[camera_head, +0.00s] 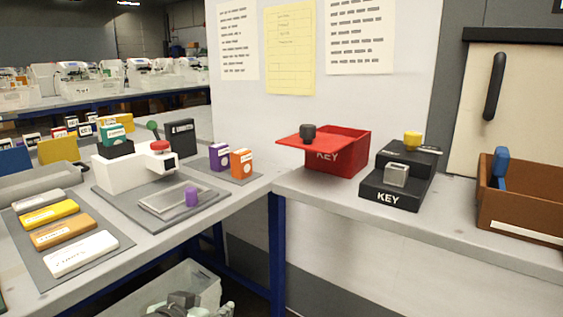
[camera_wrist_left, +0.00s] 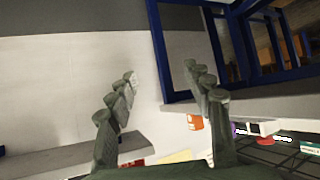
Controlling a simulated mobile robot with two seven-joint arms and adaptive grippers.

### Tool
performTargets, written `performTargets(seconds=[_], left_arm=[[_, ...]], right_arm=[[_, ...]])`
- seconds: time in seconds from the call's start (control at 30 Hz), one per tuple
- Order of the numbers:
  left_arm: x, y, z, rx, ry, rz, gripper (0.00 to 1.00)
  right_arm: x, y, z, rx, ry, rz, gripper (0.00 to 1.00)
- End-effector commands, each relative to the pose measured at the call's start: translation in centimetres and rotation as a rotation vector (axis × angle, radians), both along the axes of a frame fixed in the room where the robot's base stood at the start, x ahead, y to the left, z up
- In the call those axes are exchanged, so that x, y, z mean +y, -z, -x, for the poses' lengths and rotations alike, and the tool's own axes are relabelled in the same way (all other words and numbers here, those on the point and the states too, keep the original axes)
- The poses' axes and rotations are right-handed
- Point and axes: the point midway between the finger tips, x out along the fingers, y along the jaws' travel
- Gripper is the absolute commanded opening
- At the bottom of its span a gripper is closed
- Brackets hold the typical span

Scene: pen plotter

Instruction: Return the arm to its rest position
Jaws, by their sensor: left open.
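My left gripper (camera_head: 190,304) shows only in part at the bottom edge of the head view, below the tabletops. In the left wrist view the two grey-green fingers of this gripper (camera_wrist_left: 160,76) stand wide apart with nothing between them. The wrist picture looks turned over, with the blue table legs at the top. My right gripper is in neither view. The white pen plotter (camera_head: 133,165) with a red knob stands on the left table, and a purple piece (camera_head: 191,197) is on the plate before it.
On the right table are an open red KEY box (camera_head: 345,152), a black KEY stand (camera_head: 390,190) and a brown crate (camera_head: 520,207). Labelled slabs (camera_head: 82,252) lie at left.

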Motion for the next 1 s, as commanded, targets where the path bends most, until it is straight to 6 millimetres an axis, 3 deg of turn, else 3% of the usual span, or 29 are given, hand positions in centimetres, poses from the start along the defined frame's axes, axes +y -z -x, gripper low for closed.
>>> performTargets(seconds=[0.03,0.2,0.3,0.4,0.5,0.6,1.0], left_arm=[[1.4,3.8,1.5,0.078,-0.021,-0.026,0.51],[5.9,14.4,7.8,0.308,-0.072,-0.113,0.51],[8.4,19.5,12.2,0.431,-0.093,-0.162,0.51],[10.4,23.2,16.4,0.531,-0.107,-0.201,0.51],[11.8,25.5,19.5,0.6,-0.114,-0.23,0.51],[12.6,26.6,21.2,0.638,-0.119,-0.246,0.51],[12.9,27.0,21.9,0.652,-0.12,-0.251,0.51]], right_arm=[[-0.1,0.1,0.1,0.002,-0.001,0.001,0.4],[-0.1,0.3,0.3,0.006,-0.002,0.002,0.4],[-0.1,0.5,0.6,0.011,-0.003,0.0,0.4],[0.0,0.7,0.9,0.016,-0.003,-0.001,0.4],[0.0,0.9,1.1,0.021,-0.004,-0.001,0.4],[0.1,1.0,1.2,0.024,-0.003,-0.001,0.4],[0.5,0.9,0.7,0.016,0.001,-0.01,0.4]])
